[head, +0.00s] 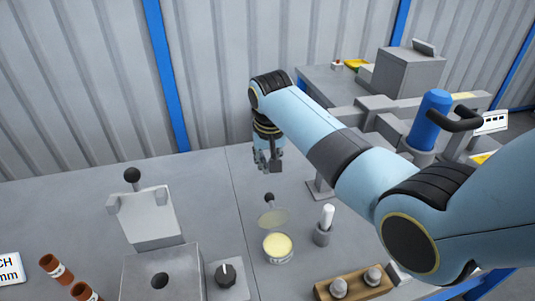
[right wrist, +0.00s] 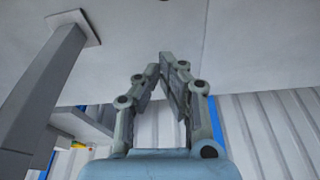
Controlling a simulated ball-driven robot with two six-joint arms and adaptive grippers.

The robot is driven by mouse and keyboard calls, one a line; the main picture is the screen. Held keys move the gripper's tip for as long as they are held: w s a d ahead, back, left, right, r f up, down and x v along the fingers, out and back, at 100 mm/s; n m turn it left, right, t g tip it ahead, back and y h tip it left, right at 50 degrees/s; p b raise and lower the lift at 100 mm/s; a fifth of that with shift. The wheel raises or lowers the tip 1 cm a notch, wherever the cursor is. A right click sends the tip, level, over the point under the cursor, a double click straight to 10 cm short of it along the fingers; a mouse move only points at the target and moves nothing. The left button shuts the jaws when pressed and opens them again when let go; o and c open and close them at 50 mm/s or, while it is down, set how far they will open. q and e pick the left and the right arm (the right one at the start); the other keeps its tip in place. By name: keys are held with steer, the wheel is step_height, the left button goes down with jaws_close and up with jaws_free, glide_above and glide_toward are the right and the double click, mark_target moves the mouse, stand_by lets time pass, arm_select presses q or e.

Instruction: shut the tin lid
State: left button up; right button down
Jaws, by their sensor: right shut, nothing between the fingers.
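The tin (head: 278,248) is a small round can with pale yellow contents, standing on the grey bench at the lower middle of the head view. Its lid (head: 273,219) is open, a thin disc raised at the tin's far side. My right gripper (head: 268,168) points down over the bench beyond the tin and lid, apart from both. It is shut and empty. Its fingers (right wrist: 155,68) also show in the right wrist view, where I cannot make out the tin. My left gripper is out of view.
A dark ball knob (head: 269,198) is between the lid and my right gripper. A white-topped peg in a grey holder (head: 322,235) stands right of the tin. A dial box (head: 227,277) is to its left, a wooden block with grey knobs (head: 353,284) at front right.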

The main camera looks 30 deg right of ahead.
mark_target(271, 209)
arm_select(q)
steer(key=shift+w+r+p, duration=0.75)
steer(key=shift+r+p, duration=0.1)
steer(key=shift+p, duration=0.05)
arm_select(e)
steer(key=s+f, duration=0.1)
steer(key=f, duration=0.1)
steer(key=s+a+f, duration=0.1)
steer(key=f, duration=0.1)
steer(key=shift+s, duration=0.35)
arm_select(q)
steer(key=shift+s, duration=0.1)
